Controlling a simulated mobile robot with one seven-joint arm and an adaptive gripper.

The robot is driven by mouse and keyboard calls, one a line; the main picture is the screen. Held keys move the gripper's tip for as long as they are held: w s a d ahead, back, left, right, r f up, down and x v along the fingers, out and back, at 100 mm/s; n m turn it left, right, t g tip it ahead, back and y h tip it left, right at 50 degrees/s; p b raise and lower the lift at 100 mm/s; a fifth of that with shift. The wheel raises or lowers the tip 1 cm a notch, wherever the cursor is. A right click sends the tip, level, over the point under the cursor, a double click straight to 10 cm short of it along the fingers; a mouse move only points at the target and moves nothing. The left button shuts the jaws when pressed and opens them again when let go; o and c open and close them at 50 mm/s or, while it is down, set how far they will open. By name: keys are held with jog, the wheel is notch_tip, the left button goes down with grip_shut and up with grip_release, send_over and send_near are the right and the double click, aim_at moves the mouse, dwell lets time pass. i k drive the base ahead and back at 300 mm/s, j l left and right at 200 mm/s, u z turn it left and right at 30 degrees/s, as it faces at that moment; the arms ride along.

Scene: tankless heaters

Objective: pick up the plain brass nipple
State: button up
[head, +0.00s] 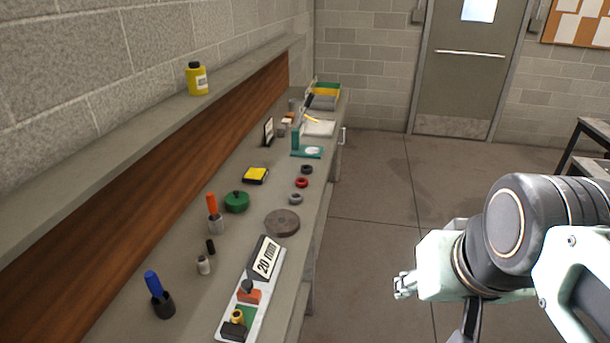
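A small brass fitting (237,316) stands upright at the near end of a pale tray (224,327) on the bench. It rests by a green patch and a dark block. It is the only brass-coloured piece I can make out, and its surface detail is too small to tell whether it is plain. My arm fills the lower right, over the floor and well apart from the bench.
On the tray stand a "20 mm" sign (264,258) and an orange-red block (249,296). Nearby are a blue-handled tool (158,296), a small pale cylinder (203,265), a grey disc (282,223) and a green container (237,202). A shelf overhangs the bench's left.

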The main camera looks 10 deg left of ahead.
aim_at(238, 316)
jog(key=u, duration=1.3)
jog(key=z, duration=1.25)
jog(key=k+u, duration=0.1)
jog(key=u, duration=0.35)
jog(key=k+l+u, duration=0.1)
jog(key=u, duration=0.3)
jog(key=k+u, duration=0.1)
jog(key=u, duration=0.35)
